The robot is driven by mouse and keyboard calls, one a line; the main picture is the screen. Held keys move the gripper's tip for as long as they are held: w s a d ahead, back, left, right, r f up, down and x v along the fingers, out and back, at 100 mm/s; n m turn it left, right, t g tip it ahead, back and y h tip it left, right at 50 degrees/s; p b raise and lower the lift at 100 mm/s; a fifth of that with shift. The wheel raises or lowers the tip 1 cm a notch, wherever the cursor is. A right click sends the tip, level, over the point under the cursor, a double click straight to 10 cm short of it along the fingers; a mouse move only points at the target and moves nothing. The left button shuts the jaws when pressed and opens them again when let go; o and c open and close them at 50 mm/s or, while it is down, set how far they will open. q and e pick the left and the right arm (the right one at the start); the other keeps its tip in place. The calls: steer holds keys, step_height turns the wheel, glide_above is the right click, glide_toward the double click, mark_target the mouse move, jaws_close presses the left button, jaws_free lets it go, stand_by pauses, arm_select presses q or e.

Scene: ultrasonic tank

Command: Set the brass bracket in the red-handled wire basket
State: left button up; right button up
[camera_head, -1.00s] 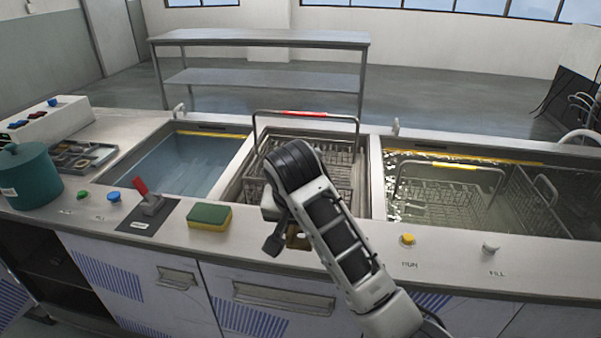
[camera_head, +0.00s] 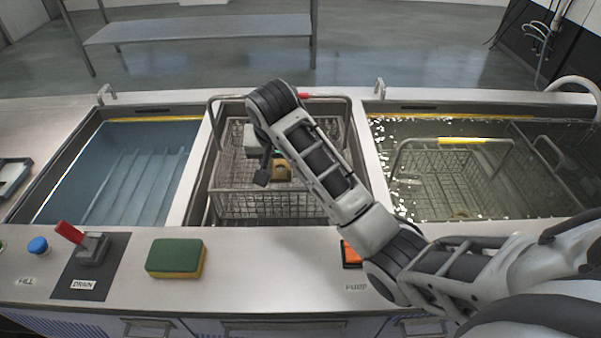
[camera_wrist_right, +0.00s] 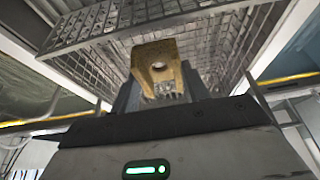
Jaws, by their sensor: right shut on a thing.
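The brass bracket (camera_head: 283,172) is held by my right gripper (camera_head: 270,168) over the middle basket. In the right wrist view the bracket (camera_wrist_right: 158,66) shows its hole, between the fingers of my right gripper (camera_wrist_right: 165,85). The red-handled wire basket (camera_head: 262,206) sits in the middle bay; its handle stands up behind my arm, which hides part of the red grip (camera_head: 304,96). Basket mesh also shows beyond the bracket in the wrist view (camera_wrist_right: 125,18). I cannot tell exactly how high the bracket is over the basket floor. My left gripper is not in view.
A water-filled tank (camera_head: 120,170) lies on the left. A yellow-handled basket (camera_head: 450,175) stands in the wet tank on the right. A green and yellow sponge (camera_head: 175,257), a red lever (camera_head: 70,232) and an orange switch (camera_head: 351,253) are on the front ledge.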

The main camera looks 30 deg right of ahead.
steer(key=d+f, duration=0.2)
steer(key=w+d+f, duration=0.1)
steer(key=d+f, duration=0.3)
steer(key=shift+w, duration=0.3)
steer(key=shift+w+d+f+p, duration=0.1)
steer(key=shift+f+p, duration=0.05)
steer(key=shift+f, duration=0.75)
steer(key=shift+d+f+p, duration=0.1)
steer(key=shift+f+p, duration=0.05)
steer(key=shift+f, duration=0.75)
steer(key=shift+f, duration=0.1)
steer(key=o, duration=1.3)
steer(key=shift+f, duration=0.1)
steer(key=shift+o, duration=0.2)
steer(key=v, duration=1.2)
